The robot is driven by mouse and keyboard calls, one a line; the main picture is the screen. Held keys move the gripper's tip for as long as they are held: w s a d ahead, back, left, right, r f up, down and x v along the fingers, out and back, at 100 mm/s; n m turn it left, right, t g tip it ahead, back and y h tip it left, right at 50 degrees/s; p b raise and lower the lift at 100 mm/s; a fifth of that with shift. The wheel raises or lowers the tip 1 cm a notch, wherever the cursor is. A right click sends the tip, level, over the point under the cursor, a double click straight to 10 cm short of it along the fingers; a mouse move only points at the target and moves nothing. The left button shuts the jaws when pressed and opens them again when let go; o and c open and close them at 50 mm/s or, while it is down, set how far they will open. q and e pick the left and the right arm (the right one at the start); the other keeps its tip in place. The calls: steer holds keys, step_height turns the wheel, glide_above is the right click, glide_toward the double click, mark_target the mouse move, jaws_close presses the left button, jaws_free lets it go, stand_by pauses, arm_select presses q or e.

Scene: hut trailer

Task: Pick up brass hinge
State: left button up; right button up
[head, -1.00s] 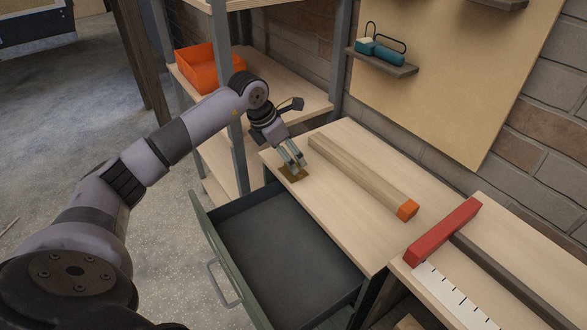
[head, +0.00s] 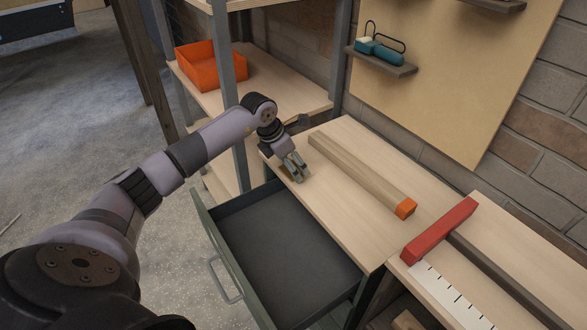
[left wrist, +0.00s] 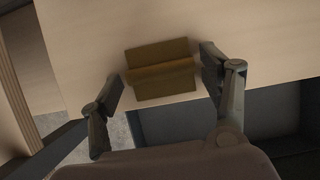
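The brass hinge (left wrist: 161,70) lies flat on the pale wooden top, at the edge above the open drawer. In the left wrist view it sits between the two spread fingers of my left gripper (left wrist: 163,90), slightly ahead of them, with a gap on the left side and the right finger close to its end. In the head view my left gripper (head: 298,174) is low over the hinge (head: 287,171), which is mostly hidden behind the fingers. My right gripper is in neither view.
A green drawer (head: 285,245) stands open and empty below the top. A wooden bar with an orange end (head: 360,172) lies right of the gripper. A red-headed square (head: 440,230) lies farther right. An orange bin (head: 210,65) stands on the shelf.

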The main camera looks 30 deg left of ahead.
arm_select(q)
steer(key=c, duration=0.9)
steer(key=shift+r, duration=0.1)
